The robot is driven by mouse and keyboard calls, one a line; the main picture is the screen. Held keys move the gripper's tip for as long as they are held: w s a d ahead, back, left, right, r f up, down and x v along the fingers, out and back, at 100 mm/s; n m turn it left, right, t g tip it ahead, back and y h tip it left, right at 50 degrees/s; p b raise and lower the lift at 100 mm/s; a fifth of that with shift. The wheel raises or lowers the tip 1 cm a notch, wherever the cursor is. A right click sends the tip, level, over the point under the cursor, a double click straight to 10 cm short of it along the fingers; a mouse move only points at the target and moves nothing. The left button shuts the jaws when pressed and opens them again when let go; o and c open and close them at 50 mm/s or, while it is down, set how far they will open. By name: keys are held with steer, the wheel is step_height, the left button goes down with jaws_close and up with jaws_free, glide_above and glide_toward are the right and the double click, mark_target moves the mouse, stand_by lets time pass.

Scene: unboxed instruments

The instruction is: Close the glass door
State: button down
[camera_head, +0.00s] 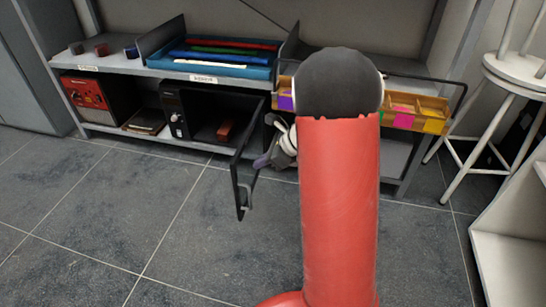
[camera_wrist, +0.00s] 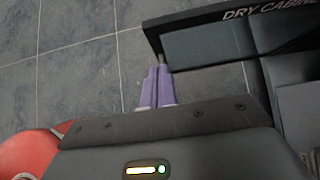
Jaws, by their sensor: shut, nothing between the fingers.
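The glass door (camera_head: 247,160) has a dark frame and swings out from the black dry cabinet (camera_head: 176,117) on the lower shelf. It stands open over the floor, with a handle on its front edge. In the wrist view, a dark framed panel (camera_wrist: 205,42) at the upper right has the partly cut-off lettering "DRY CABIN". My gripper (camera_head: 263,161) is just right of the door in the head view; my red arm hides much of it. In the wrist view, the purple fingers of my gripper (camera_wrist: 156,86) are together and empty, near the panel's left end. I cannot tell whether they touch it.
A reddish-brown block (camera_head: 225,130) lies inside the cabinet. A red device (camera_head: 88,93) stands left on the lower shelf. A blue tray (camera_head: 215,68) and a yellow divided tray (camera_head: 432,113) are above. A white stool (camera_head: 490,125) stands right. The tiled floor (camera_head: 110,220) at left is clear.

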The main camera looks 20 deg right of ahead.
mark_target(236, 167)
steer(key=shift+w+a+f, duration=0.2)
steer(key=shift+w+a, duration=0.3)
steer(key=shift+a, duration=0.2)
steer(key=shift+w+a+f, duration=0.15)
steer(key=shift+w+a, duration=0.3)
steer(key=shift+a, duration=0.3)
steer(key=shift+w+a+f, duration=0.2)
steer(key=shift+w+a, duration=0.3)
steer(key=shift+a, duration=0.2)
